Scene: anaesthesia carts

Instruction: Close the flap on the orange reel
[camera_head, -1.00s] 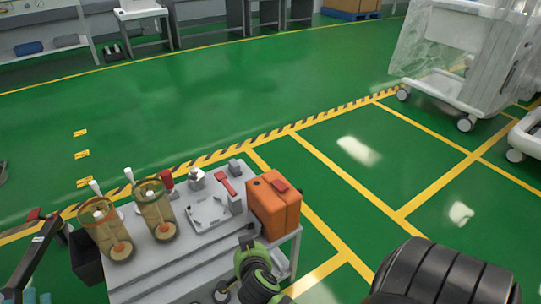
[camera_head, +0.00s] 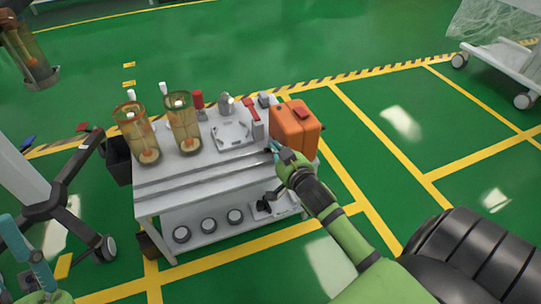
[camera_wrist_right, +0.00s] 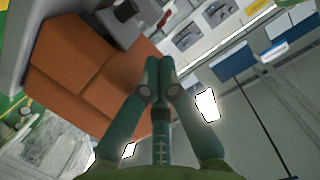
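The orange box-shaped reel (camera_head: 293,125) stands at the right end of the grey cart top, with a small red part (camera_head: 305,112) on it. I cannot make out clearly which part is the flap or how it stands. My right gripper (camera_head: 277,150) is at the reel's near lower left side. In the right wrist view its teal fingertips (camera_wrist_right: 159,62) are together with nothing seen between them, and the orange reel (camera_wrist_right: 85,75) fills the left, close to the fingers. I cannot tell whether they touch. My left gripper (camera_head: 22,245) is partly in view at the lower left, away from the cart.
The cart (camera_head: 200,172) also carries two amber canisters (camera_head: 140,135), (camera_head: 183,125), a white plate fixture (camera_head: 231,134) and red-handled parts left of the reel. A dark wheeled stand (camera_head: 65,205) is left of the cart. Green floor is free behind it.

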